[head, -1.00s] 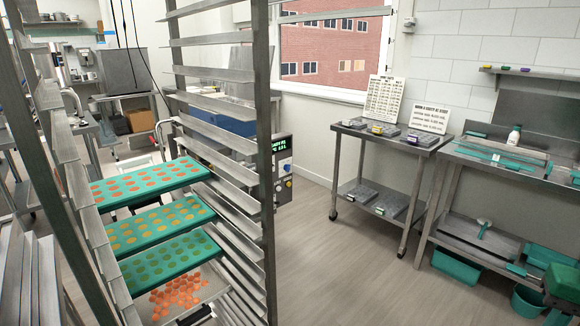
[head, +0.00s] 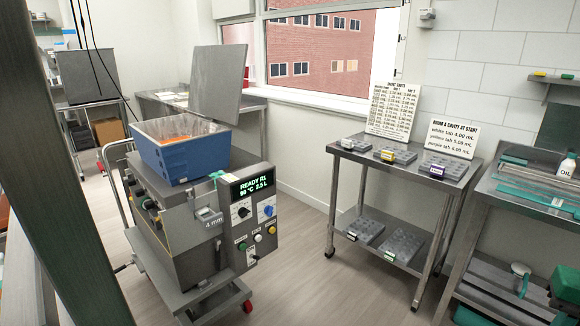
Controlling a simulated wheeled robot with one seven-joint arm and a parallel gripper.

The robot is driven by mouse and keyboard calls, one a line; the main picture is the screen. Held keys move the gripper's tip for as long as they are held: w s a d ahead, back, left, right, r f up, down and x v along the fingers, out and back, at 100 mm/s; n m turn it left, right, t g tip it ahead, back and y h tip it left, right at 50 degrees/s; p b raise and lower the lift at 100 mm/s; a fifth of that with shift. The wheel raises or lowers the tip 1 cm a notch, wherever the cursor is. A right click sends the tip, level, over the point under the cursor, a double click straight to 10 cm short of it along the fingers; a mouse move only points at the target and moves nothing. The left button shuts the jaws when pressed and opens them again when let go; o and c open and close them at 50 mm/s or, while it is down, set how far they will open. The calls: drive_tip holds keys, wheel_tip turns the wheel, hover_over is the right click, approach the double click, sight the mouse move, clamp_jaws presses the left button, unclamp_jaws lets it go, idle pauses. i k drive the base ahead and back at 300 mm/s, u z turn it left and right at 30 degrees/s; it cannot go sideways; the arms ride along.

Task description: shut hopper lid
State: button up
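The depositor machine (head: 195,225) stands on a wheeled cart left of centre. Its blue hopper (head: 180,158) sits on top, with orange contents partly visible inside. The hopper lid (head: 220,84) is a grey metal panel standing upright at the hopper's back right, so the hopper is open. The display reads "READY R1" with "2.5 L" below. My gripper is not in view.
A dark rack post (head: 50,150) fills the left edge close to me. A metal table with moulds (head: 402,160) stands right of the machine, and a workbench (head: 530,190) is at the far right. The floor (head: 315,275) between machine and table is clear.

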sight(230, 60)
drive_tip(key=i, duration=2.2)
drive_tip(key=u, duration=1.45)
drive_tip(key=i, duration=0.7)
drive_tip(key=z, duration=1.5)
